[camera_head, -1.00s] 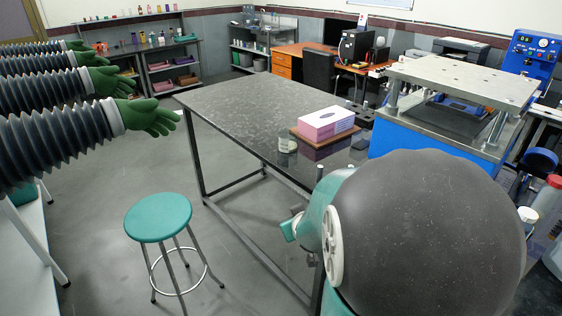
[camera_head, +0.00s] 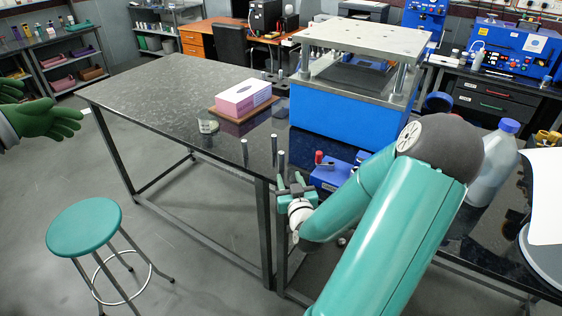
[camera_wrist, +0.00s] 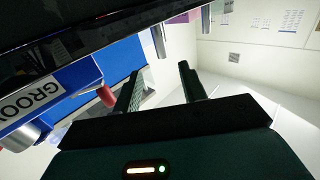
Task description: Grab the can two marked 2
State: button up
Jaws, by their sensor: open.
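I cannot make out a can marked 2 in either view. A small clear jar with a pale band (camera_head: 208,126) stands on the dark table, and no number on it is readable. Several slim grey metal posts (camera_head: 245,152) stand upright near the table's front edge. My gripper (camera_head: 293,181) is by the table's front right corner, close to these posts. In the wrist view my gripper (camera_wrist: 161,68) has its two dark fingers apart with nothing between them.
A pink and white box (camera_head: 243,98) lies on a brown board on the dark table (camera_head: 150,92). A blue press (camera_head: 340,105) stands at the table's right end. A blue device with a red knob (camera_head: 318,157) is beside my gripper. A teal stool (camera_head: 84,227) stands left.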

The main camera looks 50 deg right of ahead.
aim_at(282, 159)
jog(key=x, duration=1.1)
jog(key=shift+w+d, duration=0.15)
jog(key=shift+w, duration=0.15)
grip_shut()
